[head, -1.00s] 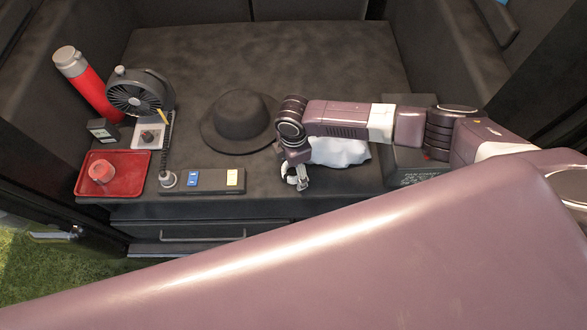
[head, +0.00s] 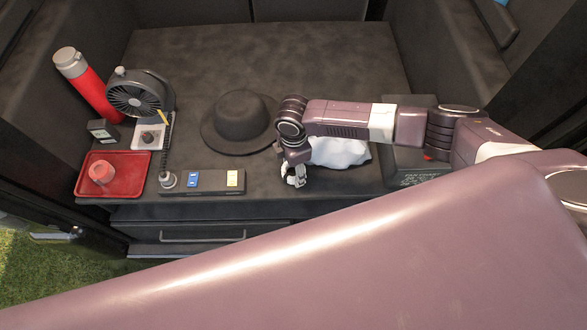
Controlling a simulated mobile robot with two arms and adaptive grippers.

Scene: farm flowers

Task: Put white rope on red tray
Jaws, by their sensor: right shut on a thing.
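The red tray (head: 136,187) lies at the front left of the dark surface, with a small red round object (head: 101,172) in it. My right gripper (head: 295,181) points down near the front edge, right of the hat and well right of the tray. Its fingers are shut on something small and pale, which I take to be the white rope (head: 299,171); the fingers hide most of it. My left gripper is not in view.
A crumpled white bundle (head: 340,151) lies behind my right arm. A black hat (head: 239,121), a dark strip with blue and yellow labels (head: 209,181), a fan (head: 138,96) and a red flask (head: 88,84) stand nearby. The back middle is clear.

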